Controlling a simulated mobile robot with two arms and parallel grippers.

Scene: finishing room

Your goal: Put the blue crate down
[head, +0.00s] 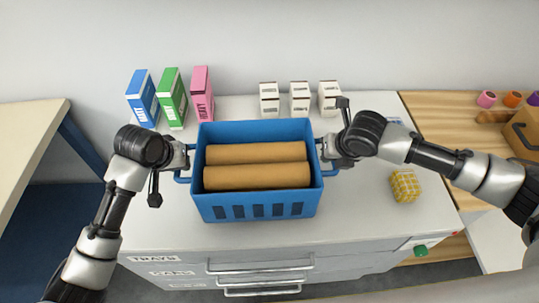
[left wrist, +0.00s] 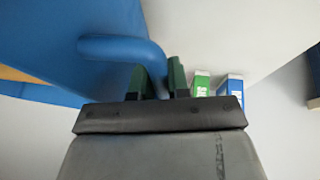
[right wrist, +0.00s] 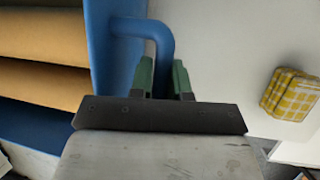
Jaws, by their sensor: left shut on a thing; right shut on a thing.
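The blue crate (head: 262,207) is at the middle of the head view, over the white counter, with two brown rolls (head: 257,177) lying in it. My left gripper (head: 184,162) is shut on the crate's left handle; the handle (left wrist: 125,46) also shows in the left wrist view. My right gripper (head: 327,152) is shut on the right handle, which shows in the right wrist view (right wrist: 150,30) too. The crate looks level. Whether its bottom touches the counter cannot be told, as its underside is hidden.
Blue (head: 143,97), green (head: 172,97) and pink (head: 202,92) boxes stand behind the crate at left. Three small white boxes (head: 299,98) stand behind at right. A yellow checked block (head: 405,185) lies right of the crate. The white counter (head: 365,215) is bare around the crate's front right.

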